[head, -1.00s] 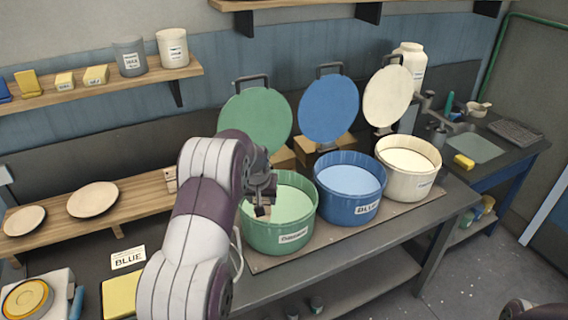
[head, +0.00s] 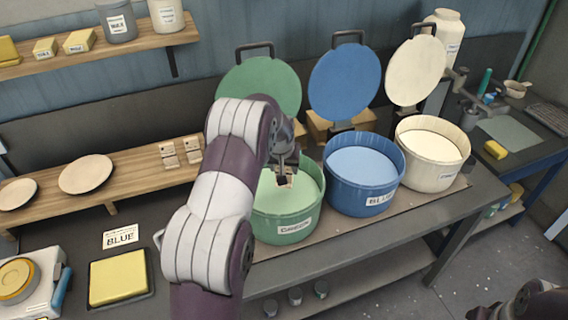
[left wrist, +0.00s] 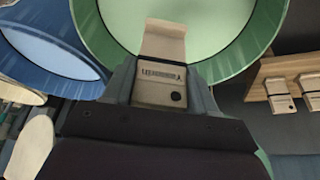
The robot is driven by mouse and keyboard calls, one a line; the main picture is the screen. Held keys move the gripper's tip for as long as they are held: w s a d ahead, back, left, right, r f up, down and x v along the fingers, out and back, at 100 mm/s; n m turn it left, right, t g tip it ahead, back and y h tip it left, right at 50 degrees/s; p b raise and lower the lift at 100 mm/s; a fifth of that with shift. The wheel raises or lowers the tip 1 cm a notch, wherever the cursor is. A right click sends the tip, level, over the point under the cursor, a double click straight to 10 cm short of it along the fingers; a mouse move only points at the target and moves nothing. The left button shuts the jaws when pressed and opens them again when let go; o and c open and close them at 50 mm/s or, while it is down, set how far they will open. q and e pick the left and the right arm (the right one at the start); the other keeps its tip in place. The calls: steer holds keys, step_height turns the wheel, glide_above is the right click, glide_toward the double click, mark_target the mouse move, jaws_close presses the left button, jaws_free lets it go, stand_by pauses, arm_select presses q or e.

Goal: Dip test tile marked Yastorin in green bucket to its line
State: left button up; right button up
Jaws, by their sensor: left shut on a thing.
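My left gripper (head: 287,172) is shut on a small tan tile (left wrist: 160,80) over the green bucket (head: 287,228). In the left wrist view the tile stands between the fingers (left wrist: 160,95), with dark lettering and a dark dot on its face; the lettering is too small to read surely. Its bare far end points over the pale green liquid (head: 275,195). I cannot tell whether the tile's lower end touches the liquid. A dark part of my right arm shows at the bottom right of the head view; its jaws are not clear.
The blue bucket (head: 365,205) and cream bucket (head: 432,178) stand to the right, with lids raised behind. Two small tiles (head: 168,152) (head: 192,150) stand on the wooden shelf (head: 130,172) at left, near plates.

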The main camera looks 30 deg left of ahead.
arm_select(q)
steer(key=shift+f, duration=0.45)
steer(key=shift+s+f+b, duration=0.35)
steer(key=shift+f+b, duration=0.3)
steer(key=shift+b, duration=0.1)
steer(key=shift+b+x, duration=0.6)
steer(key=shift+x, duration=0.4)
steer(key=shift+s+d+f+b, duration=0.1)
steer(key=shift+s+f+b, duration=0.05)
steer(key=shift+f+b, duration=0.35)
steer(key=shift+s+d+f+b, duration=0.1)
steer(key=shift+f+b, duration=0.15)
steer(key=shift+f, duration=0.35)
steer(key=shift+a+f+b, duration=0.1)
steer(key=shift+f+b, duration=1.75)
steer(key=shift+f, duration=0.95)
steer(key=shift+f, duration=0.15)
steer(key=shift+f, duration=0.15)
